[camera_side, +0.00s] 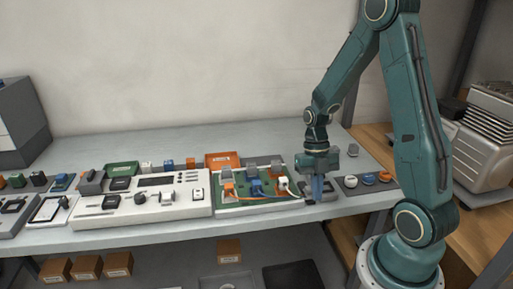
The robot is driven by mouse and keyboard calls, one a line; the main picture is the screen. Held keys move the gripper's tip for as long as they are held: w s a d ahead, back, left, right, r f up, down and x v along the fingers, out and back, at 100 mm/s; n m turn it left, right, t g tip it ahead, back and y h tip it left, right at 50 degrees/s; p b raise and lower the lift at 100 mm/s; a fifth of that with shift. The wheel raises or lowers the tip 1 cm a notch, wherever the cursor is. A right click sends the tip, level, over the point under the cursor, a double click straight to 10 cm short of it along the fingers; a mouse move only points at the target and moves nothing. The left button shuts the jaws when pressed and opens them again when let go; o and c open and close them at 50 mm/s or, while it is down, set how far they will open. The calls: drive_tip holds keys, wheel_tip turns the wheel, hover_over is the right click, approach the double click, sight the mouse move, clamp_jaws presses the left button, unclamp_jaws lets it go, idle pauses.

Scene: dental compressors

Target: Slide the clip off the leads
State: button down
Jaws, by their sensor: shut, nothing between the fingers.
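My gripper (318,190) points down at the right end of the bench, just right of the green board (232,210). Its fingers are shut with nothing between them. They are low over a small dark grey fixture (331,193). Orange and blue leads (243,198) run across the green board among several connectors, including a blue one (257,187) and a white one (284,182). The clip is too small to tell apart from the other small parts.
A white control panel (140,212) stands left of the board. An orange tray (222,160) and a green tray (121,168) are behind. Round knobs (369,178) sit right of my gripper. The back of the bench (200,143) is clear.

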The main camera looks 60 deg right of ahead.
sight(311, 197)
drive_tip(key=shift+x, duration=0.95)
drive_tip(key=shift+w+d, duration=1.4)
drive_tip(key=shift+w+d, duration=1.65)
drive_tip(key=shift+r, duration=0.1)
drive_tip(key=shift+s+a, duration=1.2)
drive_tip(key=v, duration=0.9)
drive_tip(key=shift+r, duration=0.45)
